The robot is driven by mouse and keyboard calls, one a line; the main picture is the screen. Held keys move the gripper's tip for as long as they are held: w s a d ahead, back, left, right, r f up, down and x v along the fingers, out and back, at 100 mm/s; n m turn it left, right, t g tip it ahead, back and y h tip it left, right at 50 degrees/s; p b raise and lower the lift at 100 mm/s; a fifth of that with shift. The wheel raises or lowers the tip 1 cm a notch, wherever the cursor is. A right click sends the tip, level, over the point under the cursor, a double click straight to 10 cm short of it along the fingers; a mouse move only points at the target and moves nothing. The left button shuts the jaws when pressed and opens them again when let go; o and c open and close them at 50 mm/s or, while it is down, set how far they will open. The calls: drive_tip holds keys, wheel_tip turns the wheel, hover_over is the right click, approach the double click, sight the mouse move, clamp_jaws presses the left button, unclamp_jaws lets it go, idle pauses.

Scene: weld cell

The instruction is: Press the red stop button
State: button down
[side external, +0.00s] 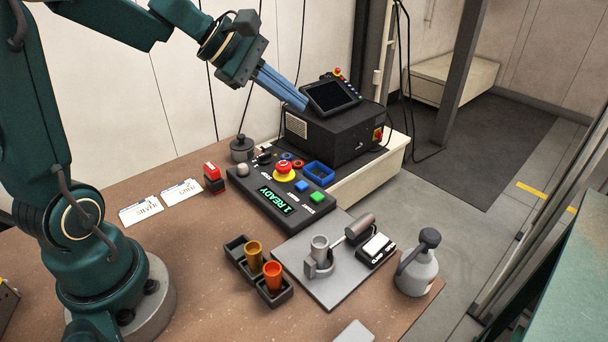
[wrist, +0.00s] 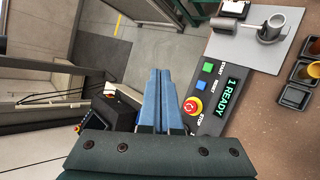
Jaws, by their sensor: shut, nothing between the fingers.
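The red stop button (side external: 284,167) is a mushroom head on a yellow ring, on the dark control panel (side external: 243,186). It also shows in the wrist view (wrist: 193,105), beside the word STOP. The panel carries a green button (side external: 317,197), a blue button (side external: 302,185) and a display (side external: 277,201) reading 1 READY. My gripper (side external: 302,104) has long blue fingers, shut together and empty. They are raised above the panel, with the tips apart from the button. In the wrist view the fingers (wrist: 159,72) lie left of the button. Nothing covers the button.
A black box (side external: 335,140) with a tilted pendant (side external: 331,95) stands behind the panel, close to my fingertips in the side view. A grey plate (side external: 325,285) with a clamp, a cup tray (side external: 275,299) and a grey bottle (side external: 416,273) stand in front.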

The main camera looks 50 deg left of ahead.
sight(278, 164)
drive_tip(key=a+f+n, duration=0.3)
drive_tip(key=a, duration=0.3)
drive_tip(key=shift+w+f+y, duration=0.25)
drive_tip(key=shift+f+y, duration=0.05)
drive_tip(key=shift+f, duration=0.1)
drive_tip(key=shift+f, duration=4.4)
drive_tip(key=shift+d+f, duration=0.1)
drive_tip(key=shift+f, duration=0.3)
